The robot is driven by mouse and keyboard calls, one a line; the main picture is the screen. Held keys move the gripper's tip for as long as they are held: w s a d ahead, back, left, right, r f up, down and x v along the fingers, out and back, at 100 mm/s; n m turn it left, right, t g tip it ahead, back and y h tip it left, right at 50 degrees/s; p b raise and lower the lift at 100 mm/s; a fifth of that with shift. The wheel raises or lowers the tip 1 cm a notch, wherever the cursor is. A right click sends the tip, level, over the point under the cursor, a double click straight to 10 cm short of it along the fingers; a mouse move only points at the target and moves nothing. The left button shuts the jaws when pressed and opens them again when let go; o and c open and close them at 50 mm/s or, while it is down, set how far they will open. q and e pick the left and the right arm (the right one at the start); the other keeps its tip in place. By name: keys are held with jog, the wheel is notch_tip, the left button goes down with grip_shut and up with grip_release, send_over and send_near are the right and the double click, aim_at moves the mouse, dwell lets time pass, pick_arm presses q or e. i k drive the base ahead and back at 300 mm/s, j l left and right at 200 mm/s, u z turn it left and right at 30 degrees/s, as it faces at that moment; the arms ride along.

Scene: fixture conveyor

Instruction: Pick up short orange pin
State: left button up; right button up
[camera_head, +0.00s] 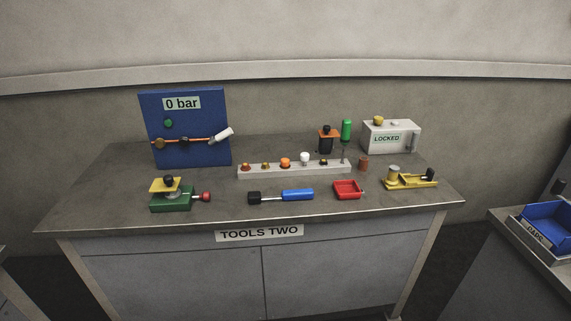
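A long pale rack (293,170) stands in the middle of the table and holds a row of small pins. An orange pin (285,162) with a wide head sits near the rack's middle. A smaller orange-brown pin (245,167) sits at its left end. A short brown-orange cylinder (363,163) stands upright on the table just right of the rack. I cannot tell for sure which of these is the short orange pin. Neither of my grippers shows in the head view.
The table (120,215) also holds a blue gauge panel (203,108), a green clamp (172,201), a blue-handled tool (297,195), a red tray (347,197), a yellow fixture (412,184) and a grey locked box (405,141). A blue bin (550,235) stands on another bench.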

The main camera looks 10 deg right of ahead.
aim_at(284, 162)
jog(key=i+l+z, duration=0.25)
jog(key=i+l, duration=0.15)
jog(key=l, duration=0.25)
jog(key=i+l+z, duration=0.2)
jog(key=i+l, duration=0.25)
jog(key=l, duration=0.1)
